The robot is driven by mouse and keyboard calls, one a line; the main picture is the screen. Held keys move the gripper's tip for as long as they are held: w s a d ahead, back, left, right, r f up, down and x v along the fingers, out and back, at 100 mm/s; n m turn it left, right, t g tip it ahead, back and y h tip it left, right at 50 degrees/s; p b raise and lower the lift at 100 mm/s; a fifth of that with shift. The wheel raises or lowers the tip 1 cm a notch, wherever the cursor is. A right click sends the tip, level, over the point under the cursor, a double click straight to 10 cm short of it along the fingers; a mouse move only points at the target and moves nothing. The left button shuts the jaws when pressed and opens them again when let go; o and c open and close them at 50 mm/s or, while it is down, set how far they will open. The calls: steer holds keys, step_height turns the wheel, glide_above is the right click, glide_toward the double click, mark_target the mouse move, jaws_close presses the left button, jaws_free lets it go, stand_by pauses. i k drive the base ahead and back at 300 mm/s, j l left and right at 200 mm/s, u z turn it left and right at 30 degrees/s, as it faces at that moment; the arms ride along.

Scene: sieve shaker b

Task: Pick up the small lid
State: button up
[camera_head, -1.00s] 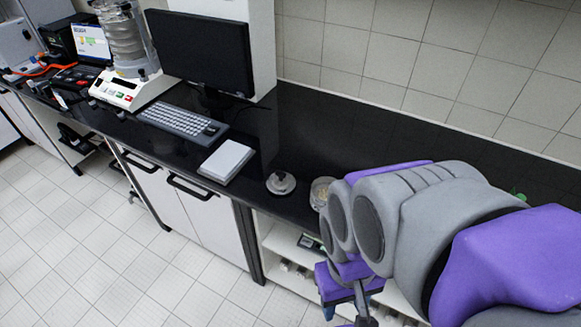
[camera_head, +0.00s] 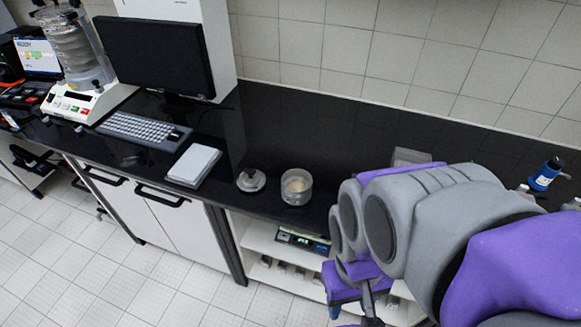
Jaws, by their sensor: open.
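The small lid (camera_head: 251,180) lies on the black countertop (camera_head: 290,130). It is a pale round disc with a dark knob on top. A clear round container (camera_head: 296,187) with pale contents stands just right of it, uncovered. My gripper (camera_head: 364,308) is at the bottom, low in front of the counter and to the right of the lid, well apart from it. Only part of it shows below my purple and grey arm. It is open, and I see nothing held in it.
A white box (camera_head: 194,165), a keyboard (camera_head: 144,130) and a monitor (camera_head: 160,55) stand left of the lid. A sieve shaker (camera_head: 75,60) is farther left. Open shelves (camera_head: 270,262) lie below the counter. A blue-capped bottle (camera_head: 545,175) stands at right. The counter behind the lid is clear.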

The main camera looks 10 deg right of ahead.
mark_target(249, 180)
steer(key=i+j+u, duration=0.2)
steer(key=j, duration=0.2)
steer(key=i+j+u, duration=0.25)
steer(key=j, duration=0.2)
steer(key=i+j+u, duration=0.2)
steer(key=j, duration=0.15)
steer(key=k, duration=0.05)
